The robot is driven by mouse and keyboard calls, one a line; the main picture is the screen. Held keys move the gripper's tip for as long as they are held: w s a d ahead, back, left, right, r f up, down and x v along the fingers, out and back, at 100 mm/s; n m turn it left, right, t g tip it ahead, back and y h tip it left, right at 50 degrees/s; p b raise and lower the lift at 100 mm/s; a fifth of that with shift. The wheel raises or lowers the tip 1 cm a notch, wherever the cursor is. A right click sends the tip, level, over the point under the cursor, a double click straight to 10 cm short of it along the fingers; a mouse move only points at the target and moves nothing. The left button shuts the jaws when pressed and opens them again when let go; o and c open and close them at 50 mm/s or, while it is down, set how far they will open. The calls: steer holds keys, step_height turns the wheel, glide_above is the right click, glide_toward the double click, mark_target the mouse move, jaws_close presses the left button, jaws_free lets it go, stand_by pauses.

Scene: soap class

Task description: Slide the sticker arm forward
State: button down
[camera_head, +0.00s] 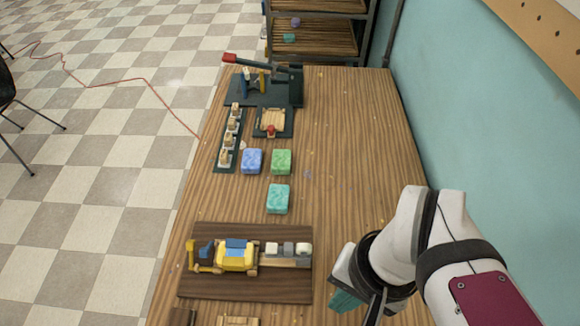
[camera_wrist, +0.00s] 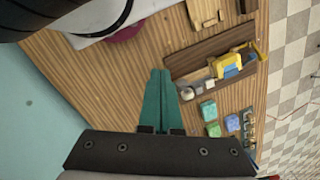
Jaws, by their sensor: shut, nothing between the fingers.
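A dark wooden board (camera_head: 235,290) lies on the near part of the table. It bears a yellow and blue slide mechanism (camera_head: 235,256), likely the sticker arm, with a yellow upright piece at its left end. Grey and white blocks (camera_head: 287,249) sit at its right end. In the wrist view the mechanism (camera_wrist: 231,66) shows at upper right on the board (camera_wrist: 190,62). My gripper (camera_head: 343,301) is right of the board, apart from it. In the wrist view its teal fingers (camera_wrist: 160,72) are together and empty, pointing at bare table.
Blue (camera_head: 252,161), green (camera_head: 281,162) and teal (camera_head: 278,198) soaps lie beyond the board. A press with a red-tipped lever (camera_head: 229,58) and a strip of stamps (camera_head: 228,140) stand farther back. The table's right side is clear, beside a teal wall.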

steer(key=c, duration=1.4)
jaws_free()
steer(key=shift+w+r+n, duration=0.1)
steer(key=shift+w+n, duration=0.05)
steer(key=shift+n, duration=0.15)
steer(key=o, duration=0.7)
steer(key=w+a+n, duration=0.1)
steer(key=w+n, duration=0.2)
steer(key=n, duration=0.1)
steer(key=w+a+r+n, duration=0.1)
steer(key=w+n, duration=0.2)
steer(key=n, duration=0.2)
steer(key=w+a+r+n+h, duration=0.1)
steer(key=w+n, duration=0.2)
steer(key=n, duration=0.2)
steer(key=shift+a, duration=0.4)
steer(key=n, duration=0.9)
glide_toward(289, 247)
steer(key=shift+h, duration=0.4)
steer(key=f, duration=0.8)
steer(key=shift+s+a, duration=0.15)
steer(key=shift+a, duration=0.25)
steer(key=shift+f, duration=0.25)
jaws_close()
